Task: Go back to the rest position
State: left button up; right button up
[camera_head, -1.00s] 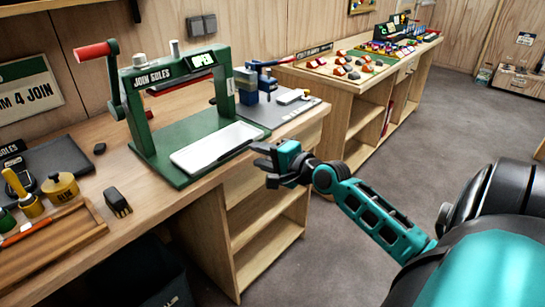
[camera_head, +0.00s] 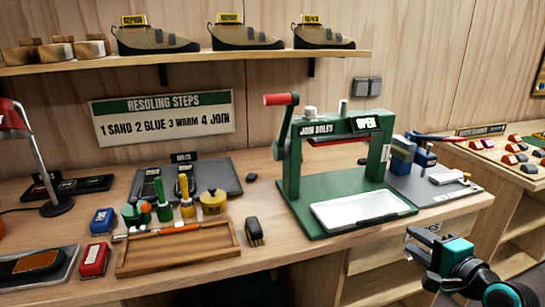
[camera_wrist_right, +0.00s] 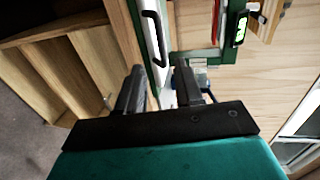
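My right gripper (camera_head: 416,243) is at the lower right of the head view, in front of the bench edge and just right of the green sole press (camera_head: 291,168). In the right wrist view the two dark fingers (camera_wrist_right: 159,72) stand apart with nothing held between them. The press has a red-handled lever, a lit OPEN sign and a white tray (camera_head: 362,208) on its green base. The tray's edge and part of the green frame show beyond the fingers in the wrist view. My left gripper is in neither view.
The wooden bench holds a tool tray (camera_head: 178,250), a yellow pot (camera_head: 213,203), a black brush (camera_head: 254,231) and a red lamp at left. A shelf with several shoes (camera_head: 245,37) hangs above. Free floor and open shelving lie beside the bench end.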

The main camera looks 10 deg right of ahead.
jog(key=s+a+f+n+g, duration=0.2)
jog(key=s+a+f+n, duration=0.5)
jog(key=a+f+n, duration=0.2)
jog(key=s+a+f+n+g+y, duration=0.1)
jog(key=s+a+f+n+g, duration=0.1)
jog(key=s+a+f+n, duration=0.5)
jog(key=a+f+n, duration=0.3)
jog(key=a+f, duration=0.2)
jog(key=a, duration=0.2)
jog(key=shift+s+n+g, duration=0.2)
jog(key=shift+n+g, duration=0.1)
jog(key=shift+g, duration=0.1)
jog(key=shift+r, duration=0.1)
